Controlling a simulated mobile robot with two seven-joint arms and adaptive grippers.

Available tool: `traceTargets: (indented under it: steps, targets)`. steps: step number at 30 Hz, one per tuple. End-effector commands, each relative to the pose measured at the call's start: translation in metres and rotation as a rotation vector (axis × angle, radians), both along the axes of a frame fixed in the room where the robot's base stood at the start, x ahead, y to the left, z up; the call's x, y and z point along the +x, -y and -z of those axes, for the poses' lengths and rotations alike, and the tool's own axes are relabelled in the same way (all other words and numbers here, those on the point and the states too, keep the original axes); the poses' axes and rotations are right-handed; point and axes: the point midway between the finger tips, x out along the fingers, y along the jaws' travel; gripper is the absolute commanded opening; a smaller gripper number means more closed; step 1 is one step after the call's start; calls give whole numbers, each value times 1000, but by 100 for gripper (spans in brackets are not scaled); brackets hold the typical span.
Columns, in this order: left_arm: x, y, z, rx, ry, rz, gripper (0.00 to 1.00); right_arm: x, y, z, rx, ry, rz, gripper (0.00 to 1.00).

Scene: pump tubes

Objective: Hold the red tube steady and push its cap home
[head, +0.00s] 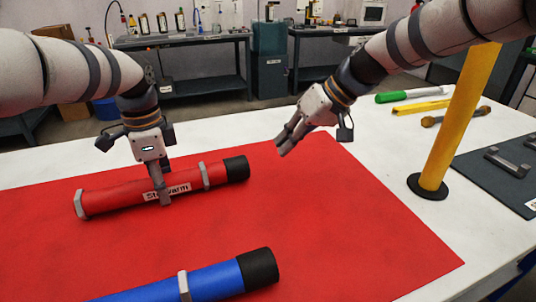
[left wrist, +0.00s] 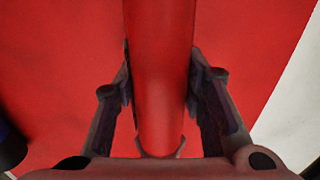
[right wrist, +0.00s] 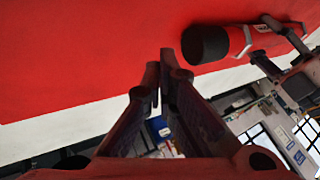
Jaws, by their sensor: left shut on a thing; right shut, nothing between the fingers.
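The red tube (head: 128,194) lies on the red mat (head: 330,230), with grey bands and a white label. Its black cap (head: 236,169) is on the right end in the head view. My left gripper (head: 163,195) is shut around the middle of the tube from above; in the left wrist view its fingers press both sides of the red tube (left wrist: 160,70). My right gripper (head: 284,148) is shut and empty, in the air to the right of the cap and apart from it. The black cap (right wrist: 206,45) also shows in the right wrist view. How deep it sits I cannot tell.
A blue tube (head: 205,281) with a black cap (head: 258,268) lies at the mat's front. A yellow post (head: 455,125) stands on the white table at right. Several tools, including a green marker-like one (head: 410,96), lie behind it. The mat right of the cap is clear.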

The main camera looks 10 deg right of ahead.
Motion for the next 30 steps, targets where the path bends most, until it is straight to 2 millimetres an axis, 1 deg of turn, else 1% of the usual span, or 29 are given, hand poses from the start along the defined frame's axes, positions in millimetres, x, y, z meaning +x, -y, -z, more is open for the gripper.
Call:
traceTargets:
  steps: [1,3,6,9,13,23,24,26,30]
  targets:
    - [0,0,0,0,0,0,0,-3,6,-9,2,1,3,0]
    - [0,0,0,0,0,0,0,-8,14,-21,0,2,1,0]
    - [0,0,0,1,0,0,0,-13,22,-34,1,0,2,0]
    - [0,0,0,1,0,0,0,-16,27,-41,0,-1,0,0]
    - [0,0,0,1,0,0,0,-18,30,-45,0,-3,1,0]
    - [0,0,0,1,1,0,0,-18,30,-45,0,-3,1,0]
    - [0,0,0,1,1,0,46,-18,30,-45,0,-3,1,0]
    - [0,0,0,1,1,0,60,-18,30,-45,0,-3,1,0]
    - [0,0,0,1,0,0,61,-18,30,-45,0,-3,1,0]
